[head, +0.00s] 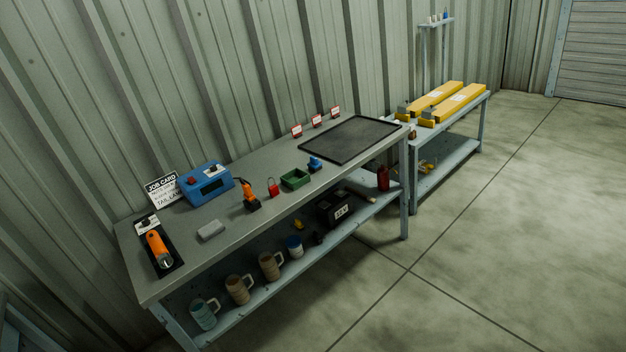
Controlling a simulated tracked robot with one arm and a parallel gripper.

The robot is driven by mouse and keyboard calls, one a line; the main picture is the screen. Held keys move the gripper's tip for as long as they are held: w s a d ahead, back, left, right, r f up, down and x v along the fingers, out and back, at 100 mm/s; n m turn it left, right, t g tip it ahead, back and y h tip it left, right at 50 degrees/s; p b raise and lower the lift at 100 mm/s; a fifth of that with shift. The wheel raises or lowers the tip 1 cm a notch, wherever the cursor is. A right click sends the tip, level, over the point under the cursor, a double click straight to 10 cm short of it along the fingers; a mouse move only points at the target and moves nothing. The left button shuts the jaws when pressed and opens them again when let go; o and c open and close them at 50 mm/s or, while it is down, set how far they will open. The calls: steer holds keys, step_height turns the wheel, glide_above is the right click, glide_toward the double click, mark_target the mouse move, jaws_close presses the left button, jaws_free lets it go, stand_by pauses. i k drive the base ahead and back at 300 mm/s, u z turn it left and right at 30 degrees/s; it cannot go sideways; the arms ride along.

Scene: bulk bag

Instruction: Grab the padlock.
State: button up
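A small red padlock (272,190) with a thin shackle stands upright on the grey workbench (225,238), near the middle of its top. An orange and black tool (249,196) stands just to its left, and a green open tray (295,179) is just to its right, with a narrow gap. My gripper does not show in the head view.
A blue device (206,184), a job card (162,190), a grey block (211,229) and an orange-handled tool (158,248) are on the left. A black mat (350,138) lies right. Mugs (238,289) stand on the lower shelf. Floor (450,270) in front is clear.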

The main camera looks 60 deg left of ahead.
mark_target(273, 190)
steer(key=i, duration=1.25)
steer(key=u, duration=0.45)
steer(key=i, duration=1.2)
steer(key=u, duration=1.4)
steer(key=i, duration=1.05)
steer(key=u, duration=0.6)
